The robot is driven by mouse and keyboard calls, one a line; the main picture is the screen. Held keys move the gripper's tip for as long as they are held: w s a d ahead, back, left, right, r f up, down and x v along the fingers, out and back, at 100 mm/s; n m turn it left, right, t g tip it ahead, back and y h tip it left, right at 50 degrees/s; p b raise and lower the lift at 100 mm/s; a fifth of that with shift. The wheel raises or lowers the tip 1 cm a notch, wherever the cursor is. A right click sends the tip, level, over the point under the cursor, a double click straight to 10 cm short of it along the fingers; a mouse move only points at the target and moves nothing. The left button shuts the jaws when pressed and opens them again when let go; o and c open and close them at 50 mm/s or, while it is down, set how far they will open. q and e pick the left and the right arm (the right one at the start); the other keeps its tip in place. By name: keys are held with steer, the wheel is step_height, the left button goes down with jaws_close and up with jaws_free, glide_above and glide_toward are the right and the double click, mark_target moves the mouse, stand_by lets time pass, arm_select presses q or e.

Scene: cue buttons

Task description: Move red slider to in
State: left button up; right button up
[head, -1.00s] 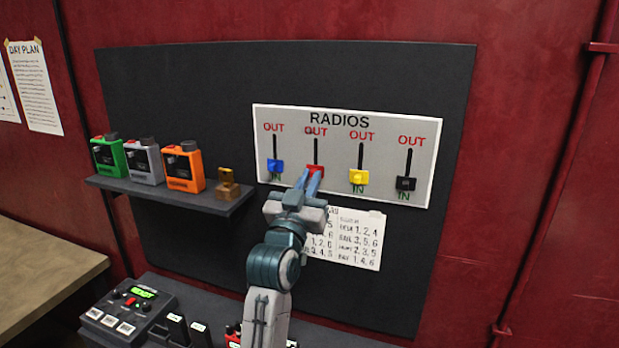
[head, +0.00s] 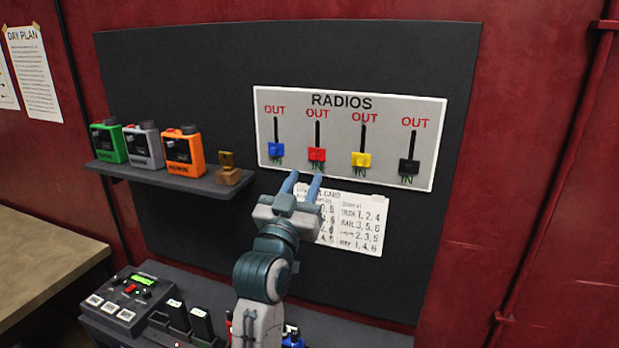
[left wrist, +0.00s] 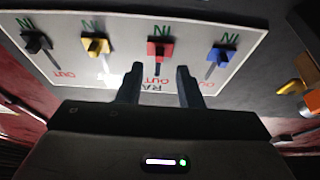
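The red slider (head: 316,154) sits low in its slot on the white RADIOS panel (head: 437,112), at the IN end, about level with the blue slider (head: 275,149) and yellow slider (head: 361,159). My left gripper (head: 302,180) is just below the red slider, fingers apart and empty, pointing up toward the panel. In the left wrist view the picture is upside down; the red slider (left wrist: 160,51) shows beyond and between the open fingers (left wrist: 158,82), apart from them. My right gripper is not in view.
The black slider (head: 408,167) is also low. A card (head: 362,222) hangs below the panel, partly behind my gripper. A shelf (head: 205,187) at left holds green, grey and orange radios and a brown object. A console (head: 128,300) stands below.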

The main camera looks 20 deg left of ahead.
arm_select(q)
steer(key=b+v, duration=0.1)
steer(key=v, duration=0.5)
steer(key=shift+b, duration=0.4)
